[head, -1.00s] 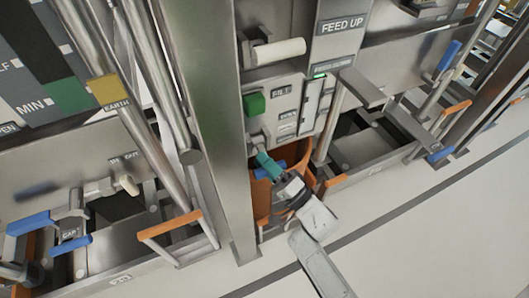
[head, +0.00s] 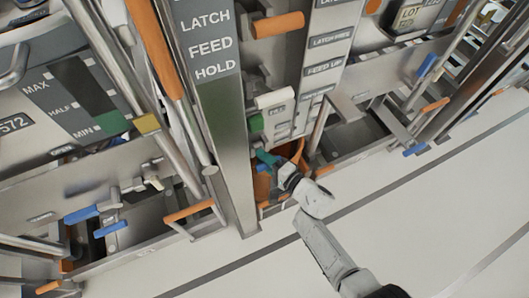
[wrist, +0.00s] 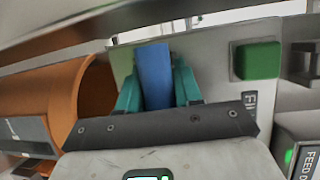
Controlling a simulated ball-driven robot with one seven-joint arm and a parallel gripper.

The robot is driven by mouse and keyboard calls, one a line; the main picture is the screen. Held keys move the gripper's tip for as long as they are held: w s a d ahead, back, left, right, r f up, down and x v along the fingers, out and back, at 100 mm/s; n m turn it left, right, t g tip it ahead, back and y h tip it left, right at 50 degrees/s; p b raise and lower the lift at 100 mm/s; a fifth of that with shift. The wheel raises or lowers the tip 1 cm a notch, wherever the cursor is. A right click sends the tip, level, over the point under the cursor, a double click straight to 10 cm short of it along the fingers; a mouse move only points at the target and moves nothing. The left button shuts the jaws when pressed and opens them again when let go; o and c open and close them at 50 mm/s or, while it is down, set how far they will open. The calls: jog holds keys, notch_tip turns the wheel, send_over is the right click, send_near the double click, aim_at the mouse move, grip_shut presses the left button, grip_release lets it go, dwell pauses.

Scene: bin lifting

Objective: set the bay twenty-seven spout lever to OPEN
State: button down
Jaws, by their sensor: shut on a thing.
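My gripper (head: 266,159) is at the middle bay, low on the front panel, over the orange bin (head: 268,188). In the wrist view, its teal fingers (wrist: 158,88) are shut on a blue lever handle (wrist: 154,75), one finger on each side. The handle stands upright between the fingers in that view. The handle's pivot and any OPEN mark by it are hidden. I cannot read a bay number here, so I cannot tell from the pictures whether this is bay twenty-seven.
A green block (wrist: 257,60) sits right of the handle in the wrist view. A steel post (head: 224,130) stands left of my gripper. Another blue handle (head: 82,214) is at the left bay. The floor (head: 420,210) at right is clear.

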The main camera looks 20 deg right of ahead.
jog(key=shift+w+r+p, duration=0.15)
jog(key=shift+r+p, duration=0.45)
jog(key=shift+p, duration=0.25)
jog(key=shift+w+r+p, duration=0.4)
jog(key=shift+r+p, duration=0.1)
jog(key=shift+p, duration=0.45)
jog(key=c, duration=0.8)
grip_release()
jog(key=shift+d, duration=0.1)
jog(key=shift+c, duration=0.2)
jog(key=shift+f, duration=0.1)
jog(key=shift+s+f, duration=0.15)
